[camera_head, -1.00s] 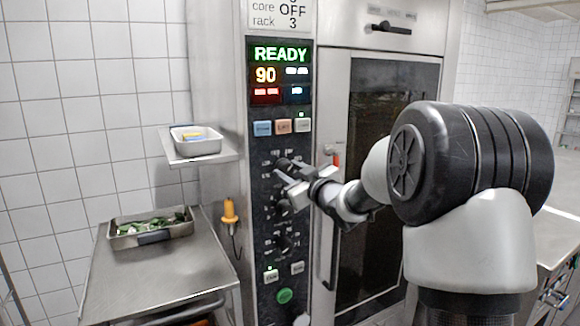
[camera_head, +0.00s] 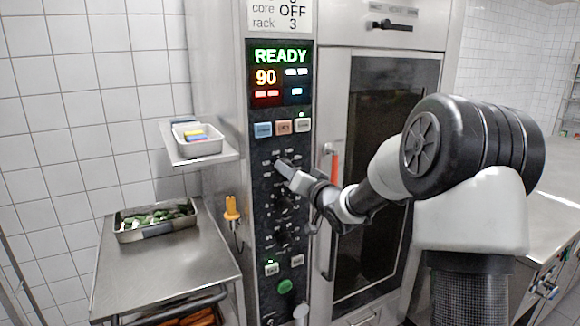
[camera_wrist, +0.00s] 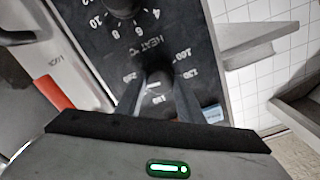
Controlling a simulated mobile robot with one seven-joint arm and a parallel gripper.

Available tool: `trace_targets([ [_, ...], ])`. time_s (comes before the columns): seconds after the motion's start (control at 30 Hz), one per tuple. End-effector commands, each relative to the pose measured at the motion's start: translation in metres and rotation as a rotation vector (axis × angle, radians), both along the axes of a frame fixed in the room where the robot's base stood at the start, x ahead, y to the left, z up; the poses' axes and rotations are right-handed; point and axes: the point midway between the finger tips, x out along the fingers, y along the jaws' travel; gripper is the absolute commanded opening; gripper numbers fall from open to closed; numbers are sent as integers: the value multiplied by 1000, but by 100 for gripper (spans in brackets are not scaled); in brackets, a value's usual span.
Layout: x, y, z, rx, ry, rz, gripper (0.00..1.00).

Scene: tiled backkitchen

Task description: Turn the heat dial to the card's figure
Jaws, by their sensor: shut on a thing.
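The heat dial (camera_wrist: 155,78) is a dark round knob on the black control panel (camera_head: 262,215). In the wrist view it sits between my two fingers, below the "HEAT °C" lettering, with figures such as 100, 130 and 200 around it. My gripper (camera_wrist: 158,100) is shut on the dial, which it partly hides. In the head view my gripper (camera_head: 287,170) reaches the upper knob from the right. The white card (camera_head: 280,15) above the display shows "core OFF" and "rack 3"; its upper part is cut off, so its heat figure is not visible.
The display (camera_head: 280,72) reads READY and 90. Another knob (camera_wrist: 122,5) with small figures is near the heat dial. A shelf tray (camera_head: 197,147) and a tray of green food (camera_head: 155,222) stand left. The oven's glass door (camera_head: 385,170) is right.

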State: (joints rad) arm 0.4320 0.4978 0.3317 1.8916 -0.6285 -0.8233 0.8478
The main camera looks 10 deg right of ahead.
Motion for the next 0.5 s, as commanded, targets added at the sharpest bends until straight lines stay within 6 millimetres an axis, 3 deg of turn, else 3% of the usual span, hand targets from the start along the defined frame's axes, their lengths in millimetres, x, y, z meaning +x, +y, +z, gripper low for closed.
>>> trace_targets([
  [0.03, 2, 1, 10, 34, -5, 2, 12],
  [0.5, 2, 1, 8, 217, 54, 2, 12],
])
